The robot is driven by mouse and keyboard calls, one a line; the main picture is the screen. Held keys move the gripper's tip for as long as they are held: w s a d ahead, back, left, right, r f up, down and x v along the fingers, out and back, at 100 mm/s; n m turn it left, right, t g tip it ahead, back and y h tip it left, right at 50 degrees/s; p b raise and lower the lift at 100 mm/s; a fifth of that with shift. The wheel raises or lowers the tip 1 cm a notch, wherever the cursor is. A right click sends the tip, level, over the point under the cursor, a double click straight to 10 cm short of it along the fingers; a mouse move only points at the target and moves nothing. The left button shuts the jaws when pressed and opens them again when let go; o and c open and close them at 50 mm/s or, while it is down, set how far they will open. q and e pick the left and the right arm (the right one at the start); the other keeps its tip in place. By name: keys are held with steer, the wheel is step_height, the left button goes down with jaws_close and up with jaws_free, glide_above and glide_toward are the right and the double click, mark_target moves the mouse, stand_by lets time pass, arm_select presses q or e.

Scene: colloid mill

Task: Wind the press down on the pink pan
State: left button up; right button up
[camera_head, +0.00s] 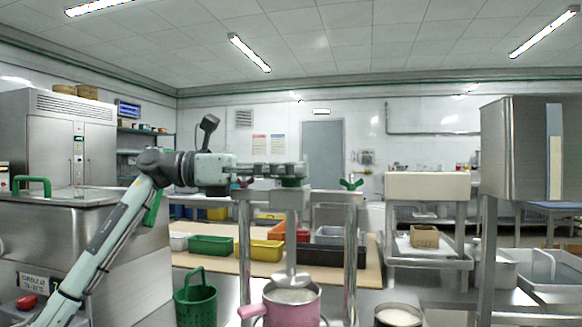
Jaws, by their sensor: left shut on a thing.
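The pink pan (292,312) stands at the bottom centre, its handle pointing left, with pale contents in its mouth. The press (291,200) straddles it with two metal posts and a crossbar. Its round press plate (291,280) hangs from the central shaft at the pan's mouth; I cannot tell whether it touches the contents. My left gripper (298,172) comes in level from the left above the crossbar and is shut on the green press handle (291,183), which it partly hides. A green wing knob (351,183) tops the right post. My right gripper is out of view.
A green perforated basket (196,302) stands left of the pan, and a dark-rimmed pot (398,316) to its right. Behind are green (212,246) and yellow (259,250) bins on a wooden board. A steel cabinet (520,150) stands at right.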

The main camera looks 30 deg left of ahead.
arm_select(q)
steer(key=o, duration=1.2)
step_height(320, 180, up, 10)
steer(key=shift+f, duration=0.1)
